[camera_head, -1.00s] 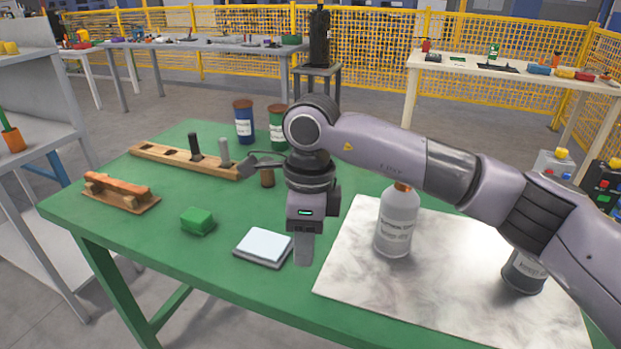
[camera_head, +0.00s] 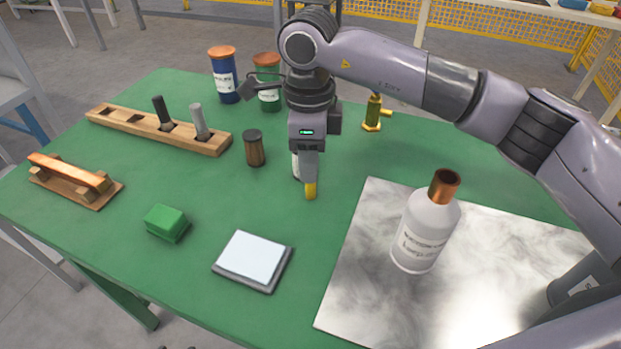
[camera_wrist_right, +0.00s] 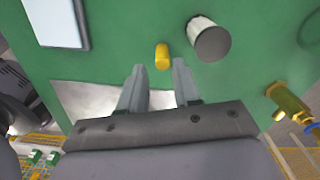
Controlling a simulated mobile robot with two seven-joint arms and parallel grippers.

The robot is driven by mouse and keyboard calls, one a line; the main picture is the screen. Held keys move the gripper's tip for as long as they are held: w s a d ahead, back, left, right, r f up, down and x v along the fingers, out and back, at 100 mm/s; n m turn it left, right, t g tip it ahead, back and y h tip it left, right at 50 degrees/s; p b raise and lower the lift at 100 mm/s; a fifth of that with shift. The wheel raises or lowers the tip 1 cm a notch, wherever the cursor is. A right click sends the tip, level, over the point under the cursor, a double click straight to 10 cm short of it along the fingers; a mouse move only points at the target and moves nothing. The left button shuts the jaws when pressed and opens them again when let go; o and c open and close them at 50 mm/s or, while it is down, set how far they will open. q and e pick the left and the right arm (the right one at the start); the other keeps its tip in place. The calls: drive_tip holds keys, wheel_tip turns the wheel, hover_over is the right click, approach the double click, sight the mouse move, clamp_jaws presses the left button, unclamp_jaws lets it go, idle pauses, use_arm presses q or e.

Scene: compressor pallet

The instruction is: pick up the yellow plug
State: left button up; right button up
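The yellow plug (camera_head: 310,191) stands on the green table, just below my right gripper's fingers in the head view. In the right wrist view the plug (camera_wrist_right: 162,57) shows just beyond the fingertips, within the width of the gap. My right gripper (camera_wrist_right: 159,68) is open and empty, its fingers pointing down in the head view (camera_head: 309,180). Whether the tips reach down beside the plug is hard to tell. My left gripper is not in view.
A grey-topped cylinder (camera_wrist_right: 212,42) stands close beside the plug. A brown jar (camera_head: 254,150), a white-topped pad (camera_head: 252,260), a white bottle (camera_head: 425,235) on a marble slab (camera_head: 355,280) and a brass valve (camera_head: 373,115) surround the area. Bare table lies in front of the plug.

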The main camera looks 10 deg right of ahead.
sight(311, 197)
wheel_tip(311, 197, down, 5)
drive_tip(key=shift+w+d+f, duration=0.1)
drive_tip(key=shift+d, duration=0.05)
clamp_jaws()
